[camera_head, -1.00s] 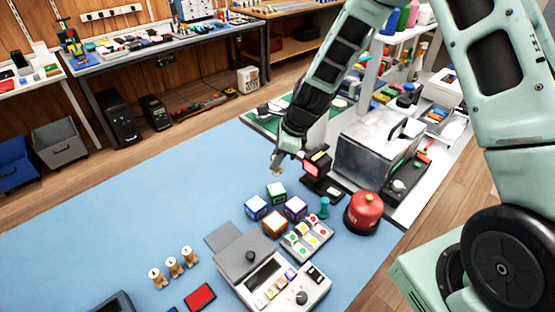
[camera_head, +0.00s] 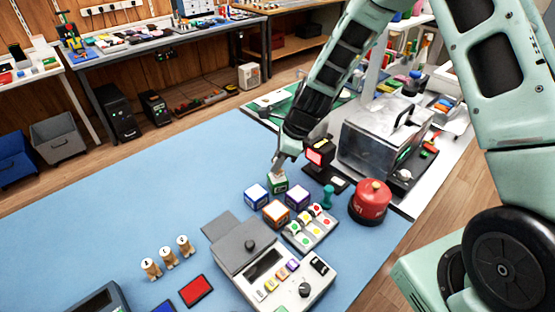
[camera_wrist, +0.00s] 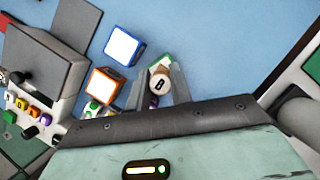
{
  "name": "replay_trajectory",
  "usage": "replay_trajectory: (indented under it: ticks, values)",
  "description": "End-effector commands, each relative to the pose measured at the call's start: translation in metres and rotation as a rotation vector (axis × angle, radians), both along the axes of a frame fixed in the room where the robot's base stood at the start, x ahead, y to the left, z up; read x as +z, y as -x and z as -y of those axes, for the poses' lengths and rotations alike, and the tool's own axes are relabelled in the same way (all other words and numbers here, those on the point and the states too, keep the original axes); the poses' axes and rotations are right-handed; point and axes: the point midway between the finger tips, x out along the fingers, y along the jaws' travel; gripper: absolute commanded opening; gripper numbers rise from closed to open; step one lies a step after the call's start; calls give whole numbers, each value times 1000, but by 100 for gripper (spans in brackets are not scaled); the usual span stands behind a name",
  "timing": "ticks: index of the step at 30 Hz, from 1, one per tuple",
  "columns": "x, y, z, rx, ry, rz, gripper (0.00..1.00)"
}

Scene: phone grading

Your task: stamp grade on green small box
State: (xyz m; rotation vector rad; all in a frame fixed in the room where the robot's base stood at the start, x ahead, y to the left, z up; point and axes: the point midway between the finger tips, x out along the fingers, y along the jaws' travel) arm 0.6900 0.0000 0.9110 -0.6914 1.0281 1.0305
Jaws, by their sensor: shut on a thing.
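My gripper (camera_head: 284,163) is shut on a wooden stamp (camera_wrist: 160,82) with a round light top bearing a dark mark, hard to read. The green small box (camera_head: 278,183) stands at the back of a group of boxes, right below my fingertips. In the wrist view the green box (camera_wrist: 161,62) shows only partly, hidden by the stamp and fingers. The stamp is over the box; I cannot tell whether they touch. Three more wooden stamps (camera_head: 168,258) stand upright at the left on the blue mat (camera_head: 120,205).
Close by stand a blue box (camera_head: 256,196), an orange box (camera_head: 276,215) and a purple box (camera_head: 299,199). A red-screened device (camera_head: 319,154), a teal knobbed object (camera_head: 327,198) and a red canister (camera_head: 371,202) are to the right. A grey console (camera_head: 270,270) lies in front. The mat's left is clear.

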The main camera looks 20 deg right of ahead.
Motion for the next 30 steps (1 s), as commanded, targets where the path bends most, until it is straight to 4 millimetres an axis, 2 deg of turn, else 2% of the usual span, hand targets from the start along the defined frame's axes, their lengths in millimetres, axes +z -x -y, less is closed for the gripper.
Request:
replay_trajectory:
  ticks: [30]
  values:
    - [-7, 0, 0, 0, 0, 0, 7]
